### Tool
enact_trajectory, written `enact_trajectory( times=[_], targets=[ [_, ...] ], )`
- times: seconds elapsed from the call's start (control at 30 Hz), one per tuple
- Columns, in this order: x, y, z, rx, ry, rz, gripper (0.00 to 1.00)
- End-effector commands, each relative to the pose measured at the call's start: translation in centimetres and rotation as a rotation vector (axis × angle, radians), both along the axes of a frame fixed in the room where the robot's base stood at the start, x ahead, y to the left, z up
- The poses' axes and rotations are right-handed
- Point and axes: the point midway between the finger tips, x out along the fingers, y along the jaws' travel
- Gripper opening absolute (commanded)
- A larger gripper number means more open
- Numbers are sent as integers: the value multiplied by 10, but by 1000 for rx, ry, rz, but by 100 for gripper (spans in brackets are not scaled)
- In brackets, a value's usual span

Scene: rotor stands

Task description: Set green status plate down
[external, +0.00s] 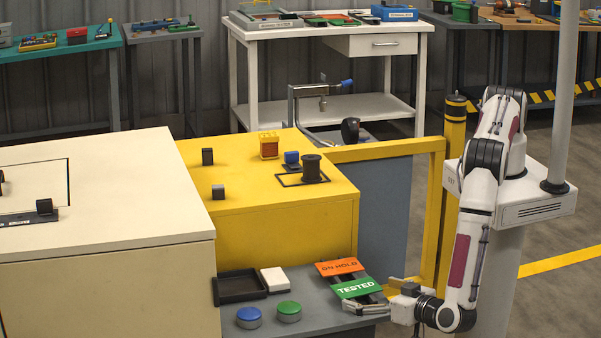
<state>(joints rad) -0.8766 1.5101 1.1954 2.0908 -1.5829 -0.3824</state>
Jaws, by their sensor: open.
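The green status plate (357,288), lettered TESTED, lies face up and tilted on a dark rack (378,299) at the right end of the low grey bench. An orange plate (340,267), lettered ON HOLD, lies just behind it. My gripper (386,295) is low at the right end of the bench, beside the right edge of the green plate. It is open, with its fingers pointing left toward the rack. Its fingertips are small in this view, and I cannot tell whether they touch the plate or rack.
On the grey bench (323,318) are a black tray (240,288), a white block (277,280), a blue button (249,317) and a green button (289,311). A yellow cabinet (285,235) rises behind. A yellow rail frame (440,215) stands close behind my arm.

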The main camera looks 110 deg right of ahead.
Motion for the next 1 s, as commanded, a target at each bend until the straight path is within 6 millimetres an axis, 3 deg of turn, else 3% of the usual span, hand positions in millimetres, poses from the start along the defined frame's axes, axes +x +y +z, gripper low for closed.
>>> enact_trajectory(
  times=[0.5, 1.0],
  targets=[
    [-12, 44, -1, 0, 0, 1, 98],
    [-15, 51, 0, 0, 1, -1, 98]
  ],
)
